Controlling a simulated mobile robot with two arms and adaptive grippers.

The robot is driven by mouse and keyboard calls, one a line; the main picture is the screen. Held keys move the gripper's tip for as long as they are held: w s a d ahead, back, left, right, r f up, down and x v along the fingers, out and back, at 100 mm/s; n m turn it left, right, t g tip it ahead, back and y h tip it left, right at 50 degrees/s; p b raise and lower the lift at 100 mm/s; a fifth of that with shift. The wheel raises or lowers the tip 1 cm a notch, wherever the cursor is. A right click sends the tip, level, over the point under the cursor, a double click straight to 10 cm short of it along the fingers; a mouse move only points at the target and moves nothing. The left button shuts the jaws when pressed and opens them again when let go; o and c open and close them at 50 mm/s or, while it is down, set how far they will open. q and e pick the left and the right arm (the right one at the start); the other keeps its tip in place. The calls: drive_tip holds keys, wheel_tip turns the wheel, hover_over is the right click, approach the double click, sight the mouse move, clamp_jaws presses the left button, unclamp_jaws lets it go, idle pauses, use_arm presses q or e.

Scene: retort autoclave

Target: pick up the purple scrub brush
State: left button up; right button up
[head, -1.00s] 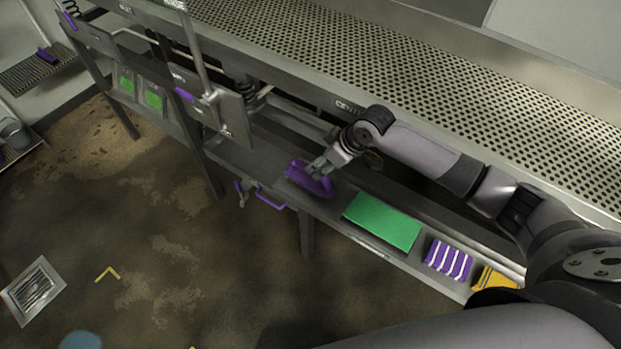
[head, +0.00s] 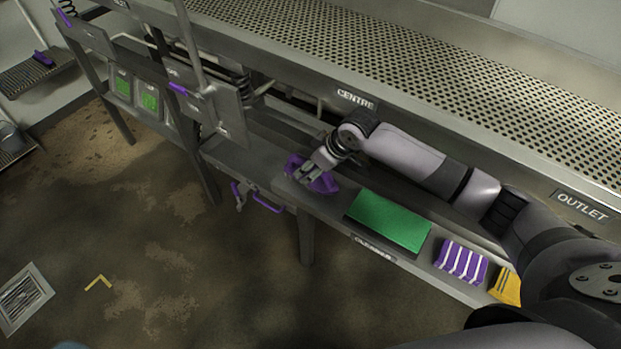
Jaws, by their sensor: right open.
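The purple scrub brush (head: 324,183) lies on the grey shelf (head: 338,207) below the perforated table, left of a green pad. My right gripper (head: 306,176) comes in from the right and is open. Its fingers are at the brush, over its middle, and hide part of it. I cannot tell whether they touch it. My left gripper is not in view.
On the same shelf lie a green pad (head: 389,222), a purple-and-white striped cloth (head: 461,261) and a yellow item (head: 507,288). The perforated table (head: 420,90) overhangs behind. Purple-handled tools (head: 266,202) hang at the shelf's front edge.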

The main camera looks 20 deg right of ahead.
drive_tip(key=shift+r, duration=0.1)
drive_tip(key=shift+c, duration=0.6)
clamp_jaws()
